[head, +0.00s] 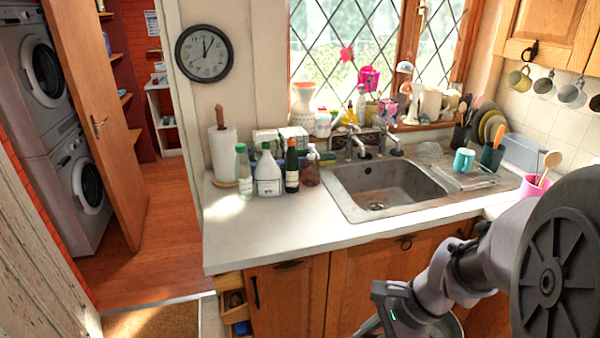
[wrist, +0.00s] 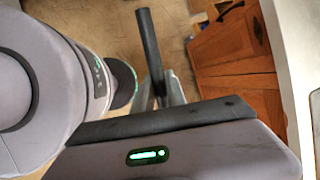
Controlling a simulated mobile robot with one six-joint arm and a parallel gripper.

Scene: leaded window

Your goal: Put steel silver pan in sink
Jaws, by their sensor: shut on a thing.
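The steel silver pan (head: 457,325) shows only in part at the bottom of the head view, behind my arm and in front of the lower cabinets. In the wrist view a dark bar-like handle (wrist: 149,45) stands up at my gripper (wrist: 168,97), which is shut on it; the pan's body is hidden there. In the head view my gripper's fingertips are not clearly seen. The sink (head: 400,188) is a grey basin set in the counter below the window, above and behind the pan. Its visible basin is empty.
Bottles (head: 268,172) and a paper towel roll (head: 223,155) stand left of the sink. A drying rack (head: 465,178) with a teal mug (head: 463,161) is on its right. A faucet (head: 356,146) rises behind the basin. The counter's front left (head: 260,235) is clear.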

